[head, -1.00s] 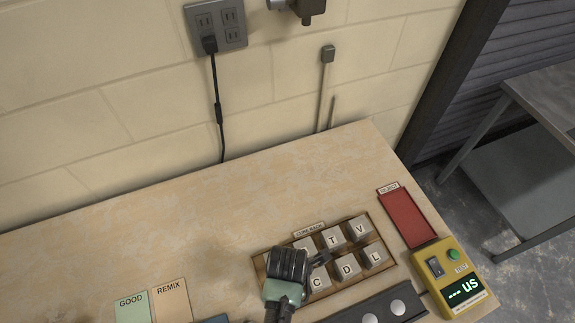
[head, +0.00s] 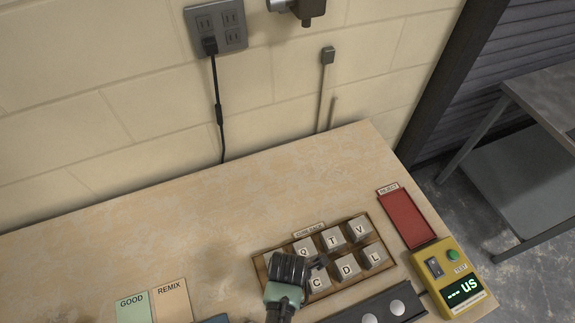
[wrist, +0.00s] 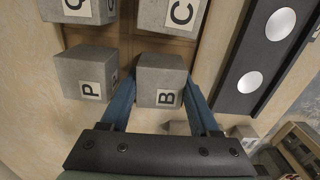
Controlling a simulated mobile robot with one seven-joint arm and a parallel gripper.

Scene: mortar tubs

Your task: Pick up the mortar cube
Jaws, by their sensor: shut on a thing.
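My gripper (wrist: 160,82) is shut on a grey mortar cube marked B (wrist: 162,72) in the wrist view, with a blue finger on each side. In the head view my gripper (head: 305,265) is over the left end of the wooden cube rack (head: 383,238) and hides the held cube. I cannot tell whether the cube touches the rack floor. A cube marked P (wrist: 85,72) stands just left of it in the wrist view. Cubes marked Q (wrist: 90,10) and C (wrist: 172,14) are beyond.
Cubes T (head: 332,238), V (head: 359,229), D (head: 345,267) and L (head: 374,255) sit in the rack. A dark strip with round discs (head: 378,307), a yellow tester (head: 452,275) and a red reject pad (head: 407,217) are nearby. Good (head: 133,309) and remix (head: 172,302) pads lie left.

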